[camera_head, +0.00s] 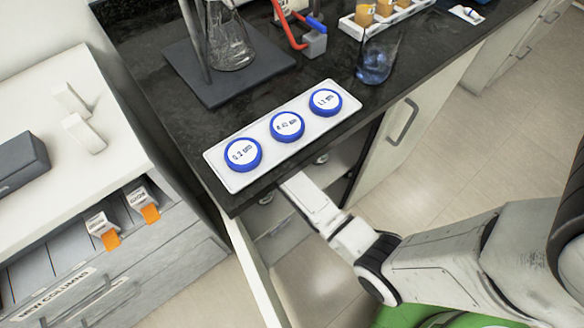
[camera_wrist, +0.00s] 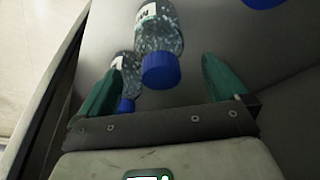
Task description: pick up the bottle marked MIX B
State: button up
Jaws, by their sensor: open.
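In the wrist view, a clear bottle (camera_wrist: 160,32) with a blue cap and a pale label lies between the fingertips of my gripper (camera_wrist: 162,64), cap towards the palm. A second blue-capped bottle (camera_wrist: 127,72) is just left of it, partly behind my left finger. The labels are turned or cut off, so I cannot tell which bottle is MIX B. My green fingers are open and not closed on either bottle. In the head view, my arm reaches below the counter edge into the open cupboard, and the fingertips are hidden there.
Another blue cap (camera_wrist: 262,3) shows at the wrist view's top edge. The dark counter (camera_head: 135,40) overhangs the cupboard and carries a white tray (camera_head: 222,172) of three blue-rimmed discs, glassware and a stand. An open door panel (camera_head: 254,275) stands left of my arm.

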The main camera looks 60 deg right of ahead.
jog(key=b+x, duration=0.1)
jog(key=x, duration=0.4)
jog(key=shift+d, duration=0.1)
jog(key=shift+c, duration=0.3)
jog(key=shift+w, duration=0.1)
jog(key=c, duration=1.3)
